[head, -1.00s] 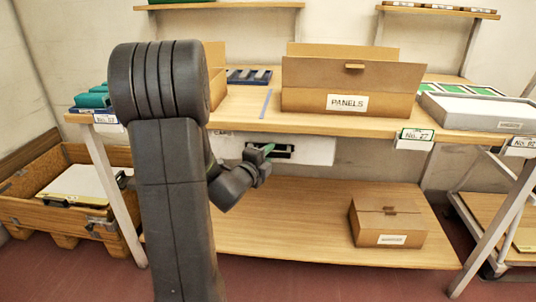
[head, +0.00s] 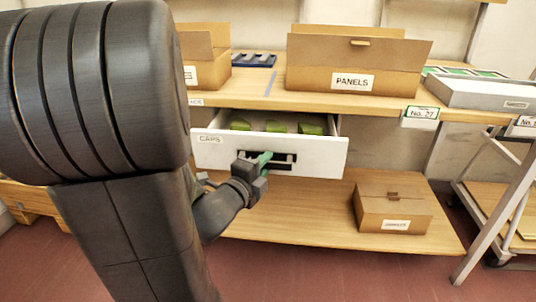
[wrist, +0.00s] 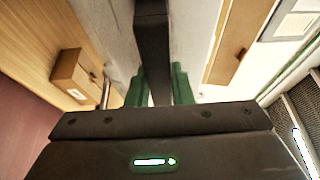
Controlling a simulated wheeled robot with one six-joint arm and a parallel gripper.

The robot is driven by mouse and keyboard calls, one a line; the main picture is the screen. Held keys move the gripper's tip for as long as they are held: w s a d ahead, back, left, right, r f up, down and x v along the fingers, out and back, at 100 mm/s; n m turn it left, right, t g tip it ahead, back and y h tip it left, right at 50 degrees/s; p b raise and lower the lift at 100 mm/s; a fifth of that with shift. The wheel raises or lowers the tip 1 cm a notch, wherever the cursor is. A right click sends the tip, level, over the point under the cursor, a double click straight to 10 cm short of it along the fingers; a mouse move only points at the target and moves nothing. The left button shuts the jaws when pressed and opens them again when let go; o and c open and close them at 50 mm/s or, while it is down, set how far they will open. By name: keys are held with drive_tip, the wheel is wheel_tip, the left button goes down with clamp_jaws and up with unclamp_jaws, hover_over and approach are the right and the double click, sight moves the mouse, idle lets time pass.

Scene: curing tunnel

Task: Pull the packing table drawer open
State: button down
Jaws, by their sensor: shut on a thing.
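The white drawer (head: 315,160) of the packing table (head: 370,107) stands partly open in the head view, with a "CAPS" label on its front. Several green items (head: 276,126) show inside it. The drawer's dark handle (head: 284,160) is on its front face. My gripper (head: 262,161), with green fingers, is at the handle and shut on it. In the wrist view the green fingers (wrist: 158,88) stand on either side of a dark bar, the handle. The drawer's rear part is hidden under the tabletop.
A "PANELS" carton (head: 350,70) and another open carton (head: 205,70) stand on the tabletop. A closed carton (head: 393,205) sits on the lower shelf (head: 310,228). A grey tray (head: 480,92) lies at the right. Floor in front is clear.

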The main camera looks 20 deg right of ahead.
drive_tip(key=s+a, duration=0.4)
drive_tip(key=s, duration=0.3)
drive_tip(key=shift+a, duration=0.15)
drive_tip(key=c, duration=1.3)
unclamp_jaws()
drive_tip(key=shift+p+v, duration=0.9)
drive_tip(key=shift+v, duration=5.95)
